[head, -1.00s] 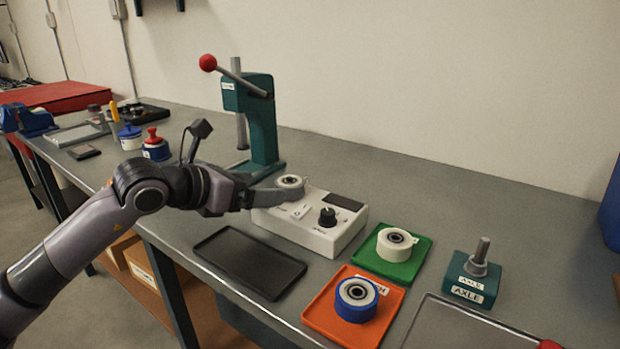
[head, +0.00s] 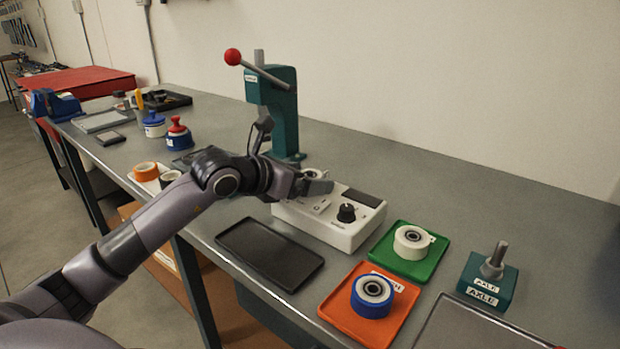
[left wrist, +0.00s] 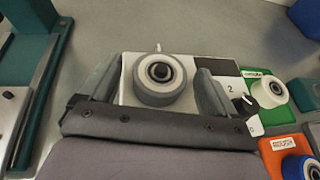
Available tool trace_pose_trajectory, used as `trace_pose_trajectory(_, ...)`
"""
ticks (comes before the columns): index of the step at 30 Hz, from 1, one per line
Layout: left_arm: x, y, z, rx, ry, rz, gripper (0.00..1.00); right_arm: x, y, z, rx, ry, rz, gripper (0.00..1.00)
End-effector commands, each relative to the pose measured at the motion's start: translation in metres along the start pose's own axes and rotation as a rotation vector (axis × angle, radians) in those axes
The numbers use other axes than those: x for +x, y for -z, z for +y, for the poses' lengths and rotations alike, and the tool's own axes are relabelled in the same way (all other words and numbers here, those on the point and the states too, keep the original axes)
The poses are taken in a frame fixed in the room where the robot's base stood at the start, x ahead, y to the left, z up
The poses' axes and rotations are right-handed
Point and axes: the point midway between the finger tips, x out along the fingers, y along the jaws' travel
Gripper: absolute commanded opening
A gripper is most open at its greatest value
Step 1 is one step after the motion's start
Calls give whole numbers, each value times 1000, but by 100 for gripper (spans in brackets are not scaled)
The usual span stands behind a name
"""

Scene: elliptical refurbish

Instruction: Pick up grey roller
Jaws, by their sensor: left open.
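A light grey roller with a dark bearing centre sits on the white tester box (head: 345,228). In the head view the roller (head: 311,173) is partly hidden by my left gripper (head: 318,186). In the left wrist view the roller (left wrist: 160,80) lies between the two fingers of my left gripper (left wrist: 158,68), which is open with one finger on either side. I cannot tell whether a finger touches it. My right gripper is in neither view.
A teal press (head: 273,105) stands just behind the gripper. Right of the box are a green tray (head: 432,262) with a white roller, an orange tray (head: 345,315) with a blue roller, and a teal axle block (head: 487,283). An empty black tray (head: 268,254) lies in front.

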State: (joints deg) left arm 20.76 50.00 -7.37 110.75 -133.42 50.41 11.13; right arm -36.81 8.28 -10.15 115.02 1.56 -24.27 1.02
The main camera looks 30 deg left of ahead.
Motion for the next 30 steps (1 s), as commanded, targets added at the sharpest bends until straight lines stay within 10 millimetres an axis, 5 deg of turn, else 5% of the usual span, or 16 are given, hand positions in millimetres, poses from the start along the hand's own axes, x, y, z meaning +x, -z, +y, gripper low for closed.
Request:
trace_pose_trajectory(7, 2, 1, 0, 1, 0, 1, 90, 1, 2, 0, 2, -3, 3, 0)
trace_pose_trajectory(13, 2, 1, 0, 1, 0, 1, 27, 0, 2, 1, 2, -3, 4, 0)
trace_pose_trajectory(23, 0, -2, 0, 1, 0, -1, 27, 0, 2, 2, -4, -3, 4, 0)
trace_pose_trajectory(30, -8, -22, 0, 3, -1, -4, 27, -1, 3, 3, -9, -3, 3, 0)
